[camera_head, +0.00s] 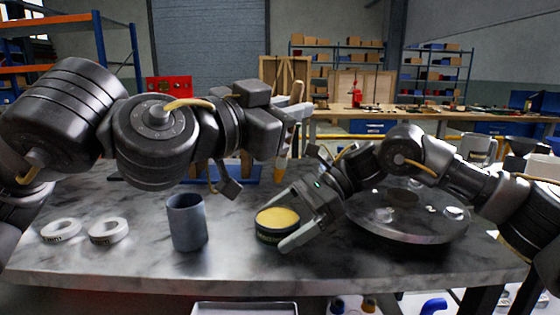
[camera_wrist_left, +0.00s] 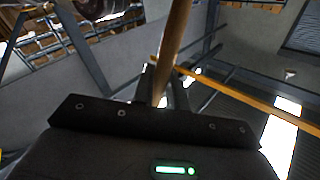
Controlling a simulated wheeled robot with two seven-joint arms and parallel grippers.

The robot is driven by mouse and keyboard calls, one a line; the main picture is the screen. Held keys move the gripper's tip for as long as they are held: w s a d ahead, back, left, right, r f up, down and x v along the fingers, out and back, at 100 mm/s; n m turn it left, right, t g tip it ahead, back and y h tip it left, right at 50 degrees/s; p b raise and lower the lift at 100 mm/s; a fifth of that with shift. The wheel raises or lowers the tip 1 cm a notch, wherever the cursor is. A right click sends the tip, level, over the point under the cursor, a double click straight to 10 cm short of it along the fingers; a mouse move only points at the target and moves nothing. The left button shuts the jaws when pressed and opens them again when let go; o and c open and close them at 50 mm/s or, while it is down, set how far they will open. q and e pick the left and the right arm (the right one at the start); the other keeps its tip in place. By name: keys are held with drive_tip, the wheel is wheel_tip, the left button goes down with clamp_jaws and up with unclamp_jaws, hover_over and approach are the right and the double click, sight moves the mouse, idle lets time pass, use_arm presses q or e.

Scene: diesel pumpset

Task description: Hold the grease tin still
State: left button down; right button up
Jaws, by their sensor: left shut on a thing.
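The grease tin (camera_head: 268,238) is a short, dark round tin with an open top showing yellow grease. It stands upright on the grey marbled table, right of the middle cup. My right gripper (camera_head: 284,226) is low at the tin, with one finger behind it and the other along its front right side. I cannot tell whether both fingers press on it. My left gripper (camera_head: 297,112) is raised above and behind the tin, shut on a wooden-handled brush (camera_head: 281,164). The brush's handle (camera_wrist_left: 172,50) also shows in the left wrist view.
A grey cup (camera_head: 187,224) stands left of the tin. Two white rings of tape (camera_head: 109,231) lie at the left. A round grey plate (camera_head: 410,229) with small parts is at the right, under my right arm. The tabletop between cup and tin is clear. A tray (camera_head: 243,308) is below the front edge.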

drive_tip(key=v, duration=1.2)
drive_tip(key=shift+f, duration=0.1)
